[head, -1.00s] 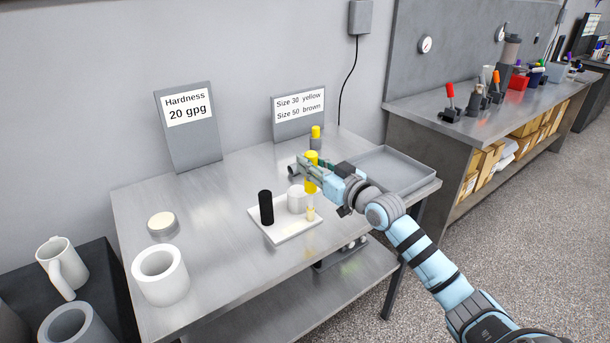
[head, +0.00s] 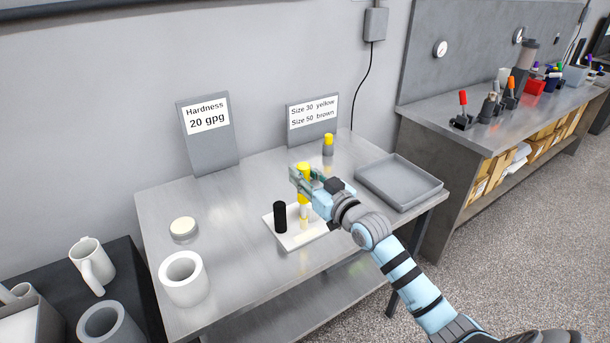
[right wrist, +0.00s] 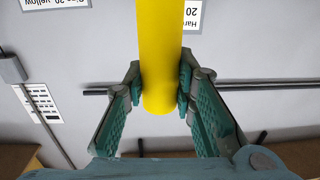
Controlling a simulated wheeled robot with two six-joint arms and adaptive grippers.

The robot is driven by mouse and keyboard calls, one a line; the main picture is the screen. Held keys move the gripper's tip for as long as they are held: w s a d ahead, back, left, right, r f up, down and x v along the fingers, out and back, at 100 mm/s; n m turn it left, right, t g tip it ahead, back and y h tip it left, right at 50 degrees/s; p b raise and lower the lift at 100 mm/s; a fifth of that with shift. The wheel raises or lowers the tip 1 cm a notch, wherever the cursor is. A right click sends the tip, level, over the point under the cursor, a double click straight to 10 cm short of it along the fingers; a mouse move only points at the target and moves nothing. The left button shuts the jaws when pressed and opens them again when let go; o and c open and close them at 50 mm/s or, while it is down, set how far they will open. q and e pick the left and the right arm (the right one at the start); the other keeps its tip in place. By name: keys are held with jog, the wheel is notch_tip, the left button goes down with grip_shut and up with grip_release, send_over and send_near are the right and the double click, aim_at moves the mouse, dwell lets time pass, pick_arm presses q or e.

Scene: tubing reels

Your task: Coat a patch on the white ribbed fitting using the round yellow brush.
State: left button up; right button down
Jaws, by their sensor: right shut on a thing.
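My right gripper (head: 300,182) is shut on the round yellow brush (head: 304,170), held upright with its pale end down over the white tray (head: 298,240). In the right wrist view the yellow handle (right wrist: 160,60) sits between both fingers of the gripper (right wrist: 160,95). A short white cylinder on the tray, likely the fitting, is mostly hidden behind the brush and gripper; I cannot make out ribs or whether the brush touches it. A black cylinder (head: 280,217) stands upright at the tray's left. My left gripper is not in view.
A grey tray (head: 365,185) lies at the table's right. A yellow-topped grey item (head: 328,146) stands behind the gripper. A thick white ring (head: 183,283) and round pale-topped disc (head: 183,228) stand left. Signs (head: 208,130) stand at the back. The left-centre tabletop is clear.

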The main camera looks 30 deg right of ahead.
aim_at(304, 166)
jog(key=shift+r+p, duration=1.8)
jog(key=shift+r, duration=0.45)
jog(key=shift+f, duration=0.15)
